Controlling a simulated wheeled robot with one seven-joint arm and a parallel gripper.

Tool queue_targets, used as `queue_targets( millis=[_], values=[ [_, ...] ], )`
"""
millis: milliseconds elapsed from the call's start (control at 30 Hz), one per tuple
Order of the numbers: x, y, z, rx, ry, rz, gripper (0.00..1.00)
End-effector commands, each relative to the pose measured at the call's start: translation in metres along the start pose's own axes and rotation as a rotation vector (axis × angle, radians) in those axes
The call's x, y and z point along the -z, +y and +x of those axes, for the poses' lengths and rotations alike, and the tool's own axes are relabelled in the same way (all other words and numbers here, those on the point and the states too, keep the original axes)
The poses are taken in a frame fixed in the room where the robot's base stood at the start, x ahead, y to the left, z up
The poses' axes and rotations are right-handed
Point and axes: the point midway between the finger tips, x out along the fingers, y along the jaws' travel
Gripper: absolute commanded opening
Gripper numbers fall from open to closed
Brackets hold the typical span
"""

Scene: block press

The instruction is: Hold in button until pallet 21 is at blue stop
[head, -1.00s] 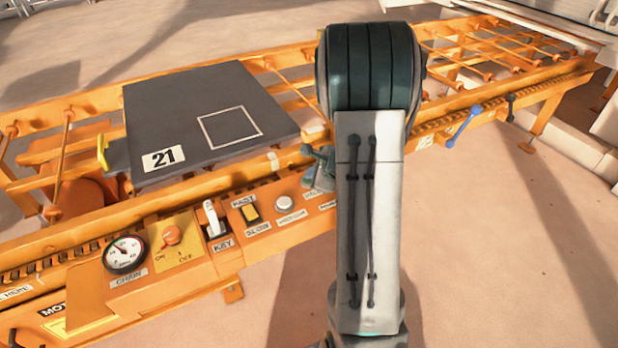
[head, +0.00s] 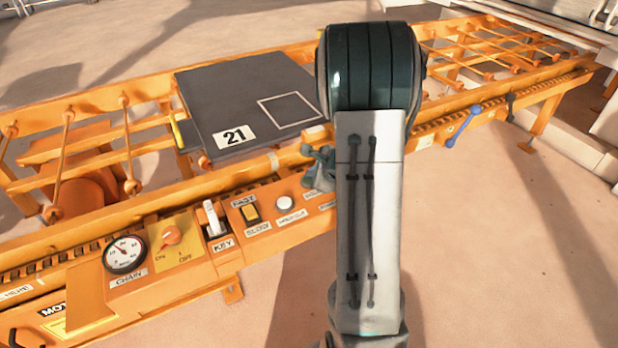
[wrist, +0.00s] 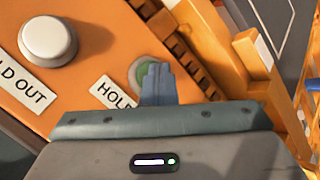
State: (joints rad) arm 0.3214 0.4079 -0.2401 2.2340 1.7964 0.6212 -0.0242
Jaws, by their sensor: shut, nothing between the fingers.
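Pallet 21 (head: 228,92), a dark grey slab with a white "21" label and a white square outline, lies on the orange conveyor left of my arm. The blue stop (head: 463,125) is a blue lever on the conveyor's near rail, right of my arm. My gripper (wrist: 157,72) is shut and empty, with its fingertips at a green button (wrist: 137,71) whose label begins "HOL". The fingers hide part of the button, and they appear to press on it. In the head view my gripper (head: 318,168) is partly behind my arm.
A white button (head: 284,203) sits left of the green one; it shows in the wrist view (wrist: 48,38) too. The panel also has a yellow rocker (head: 250,213), a key switch (head: 212,217), an on/off knob (head: 171,236) and a gauge (head: 124,253). A black lever (head: 510,106) is beyond the blue stop.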

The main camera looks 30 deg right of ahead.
Motion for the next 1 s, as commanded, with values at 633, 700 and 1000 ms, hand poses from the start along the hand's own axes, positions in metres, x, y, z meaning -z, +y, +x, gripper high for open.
queue_targets(
  millis=[633,700,1000],
  values=[
    [0.0003,0.0006,0.0002,-0.001,0.001,0.000,0.00],
    [0.0002,0.0004,0.0000,-0.001,0.001,0.000,0.00],
    [-0.0071,-0.0071,-0.0097,0.001,0.000,-0.001,0.00]
  ],
)
